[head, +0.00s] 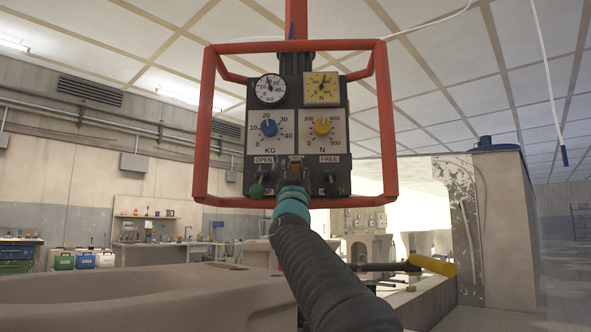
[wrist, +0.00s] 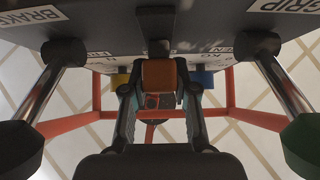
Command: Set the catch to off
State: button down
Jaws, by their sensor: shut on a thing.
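The catch (head: 294,170) is a small orange block at the bottom centre of a dark control box (head: 341,178). In the wrist view the orange catch (wrist: 159,74) sits between my two fingers, under the box's lower edge. My gripper (head: 292,186) reaches up to it from below and is shut on it; the wrist view shows my gripper (wrist: 160,92) with one finger on each side. The fingers and wrist hide part of the catch in the head view. I cannot read an off mark or tell its setting.
A green-knobbed lever (head: 257,189) labelled OPEN and a dark-knobbed lever (head: 331,189) labelled FREE flank the catch closely. Above are a blue KG dial (head: 269,127), a yellow N dial (head: 322,126) and two gauges. A red tube frame (head: 387,130) surrounds the box.

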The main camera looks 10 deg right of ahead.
jog(key=shift+r+p, duration=0.35)
jog(key=shift+r, duration=0.45)
jog(key=c, duration=0.9)
grip_release()
jog(key=shift+f, duration=0.15)
jog(key=shift+v, duration=5.95)
